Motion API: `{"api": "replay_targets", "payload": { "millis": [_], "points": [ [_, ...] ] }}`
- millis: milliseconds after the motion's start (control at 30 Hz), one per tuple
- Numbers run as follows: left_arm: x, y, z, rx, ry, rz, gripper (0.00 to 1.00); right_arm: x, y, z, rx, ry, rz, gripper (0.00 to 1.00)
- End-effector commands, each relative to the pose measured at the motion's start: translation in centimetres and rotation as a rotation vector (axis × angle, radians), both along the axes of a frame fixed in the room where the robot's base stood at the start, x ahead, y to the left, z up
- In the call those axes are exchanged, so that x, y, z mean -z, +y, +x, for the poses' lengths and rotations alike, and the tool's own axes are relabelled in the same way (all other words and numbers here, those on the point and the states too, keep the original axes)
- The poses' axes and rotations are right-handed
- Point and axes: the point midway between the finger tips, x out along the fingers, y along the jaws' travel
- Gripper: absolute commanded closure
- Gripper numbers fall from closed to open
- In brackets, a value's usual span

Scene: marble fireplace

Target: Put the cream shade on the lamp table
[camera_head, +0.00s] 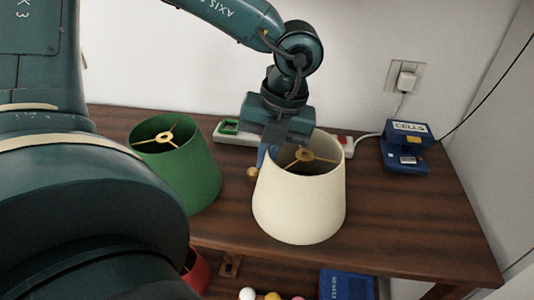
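The cream shade (300,205) stands upright on a dark wooden table (400,225), its open top showing a brass spider fitting (306,155). My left gripper (281,155) points down at the shade's back-left rim, at the end of the arm coming in from the left. Its fingertips are partly hidden by the rim, so I cannot tell whether they are closed on it. A green shade (185,170) of similar shape stands to the left, partly behind my large arm link. No lamp base can be made out. My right gripper is not in view.
A power strip (233,137) lies along the wall behind the shades. A blue device marked CELLS (405,150) stands at the back right. Below the front edge are a red object (197,272), several small balls (272,297) and a blue box (346,284). Table right of the cream shade is clear.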

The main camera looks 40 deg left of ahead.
Motion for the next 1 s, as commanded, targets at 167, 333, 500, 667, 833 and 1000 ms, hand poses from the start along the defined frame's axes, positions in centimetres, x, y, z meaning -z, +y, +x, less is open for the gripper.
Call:
{"api": "replay_targets", "payload": {
  "millis": [167,333,500,667,833,1000],
  "points": [
    [-0.1,0.0,0.0,0.0,-0.001,0.0,1.0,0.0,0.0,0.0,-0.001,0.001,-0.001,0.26],
    [0.2,0.0,0.0,0.0,-0.002,0.0,0.96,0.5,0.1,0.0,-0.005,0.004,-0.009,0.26],
    [0.1,0.0,0.0,0.0,-0.001,0.001,0.82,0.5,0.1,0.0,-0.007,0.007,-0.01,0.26],
    [0.1,0.0,0.0,0.0,-0.001,0.001,0.75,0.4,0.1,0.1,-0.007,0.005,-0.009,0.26],
    [0.0,0.0,0.0,0.0,-0.001,0.001,0.75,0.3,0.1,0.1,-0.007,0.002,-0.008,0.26],
    [-1.4,-0.1,0.3,0.0,-0.005,0.002,0.75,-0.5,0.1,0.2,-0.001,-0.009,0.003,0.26]
  ]
}}
